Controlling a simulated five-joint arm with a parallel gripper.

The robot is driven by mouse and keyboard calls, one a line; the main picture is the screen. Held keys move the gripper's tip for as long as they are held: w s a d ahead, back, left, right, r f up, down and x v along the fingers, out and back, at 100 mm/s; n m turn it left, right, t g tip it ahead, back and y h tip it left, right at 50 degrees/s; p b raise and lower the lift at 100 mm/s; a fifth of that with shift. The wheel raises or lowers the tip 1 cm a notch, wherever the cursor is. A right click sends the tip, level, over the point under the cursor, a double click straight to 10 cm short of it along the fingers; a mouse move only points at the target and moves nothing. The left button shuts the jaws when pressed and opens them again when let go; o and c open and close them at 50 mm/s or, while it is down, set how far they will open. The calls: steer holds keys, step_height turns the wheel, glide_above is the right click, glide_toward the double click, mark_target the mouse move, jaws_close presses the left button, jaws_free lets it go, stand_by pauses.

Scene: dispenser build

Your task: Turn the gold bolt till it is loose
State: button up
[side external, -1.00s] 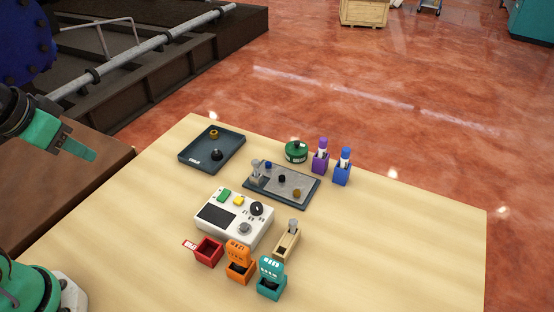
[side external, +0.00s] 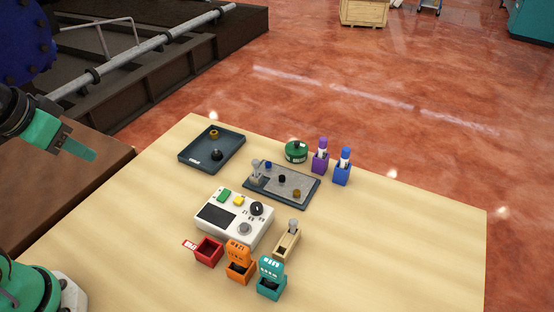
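A small gold bolt (side external: 297,193) stands on the grey plate with a dark edge (side external: 272,198), near its right end. A black bolt (side external: 282,178) and a blue bolt (side external: 268,165) stand on the same plate. Another gold piece (side external: 213,133) lies in the dark tray at the back left; its exact shape is too small to tell. My gripper (side external: 80,150) is in the air at the far left, well away from the plate. Its fingers are seen from the side, so I cannot tell if they are open or shut. I see nothing held in it.
The dark tray (side external: 190,161) also holds a black knob-like piece. A white control box (side external: 213,231) stands in front of the plate. Red (side external: 208,254), orange (side external: 240,271) and teal (side external: 271,288) holders line the front. A green round container (side external: 296,151) is behind. The table's right side is clear.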

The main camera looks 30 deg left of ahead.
steer(key=w+d+r+m+g, duration=0.1)
steer(key=w+d+m+g, duration=0.1)
steer(key=w+d+m, duration=0.65)
steer(key=w+d+m+g, duration=0.1)
steer(key=w+d+m, duration=0.2)
steer(key=w+m, duration=0.55)
steer(key=w+d+f+m+g, duration=0.1)
steer(key=w+d+f+m, duration=0.2)
steer(key=w+d+f, duration=0.1)
steer(key=w+d+f+m, duration=0.3)
steer(key=d+f, duration=0.3)
steer(key=d, duration=0.2)
steer(key=w+d+f+m+g, duration=0.1)
steer(key=w+d+f+m, duration=0.3)
steer(key=w+d+f, duration=0.1)
steer(key=shift+w+d+f+g, duration=0.3)
steer(key=shift+d+f, duration=0.1)
steer(key=shift+f, duration=0.2)
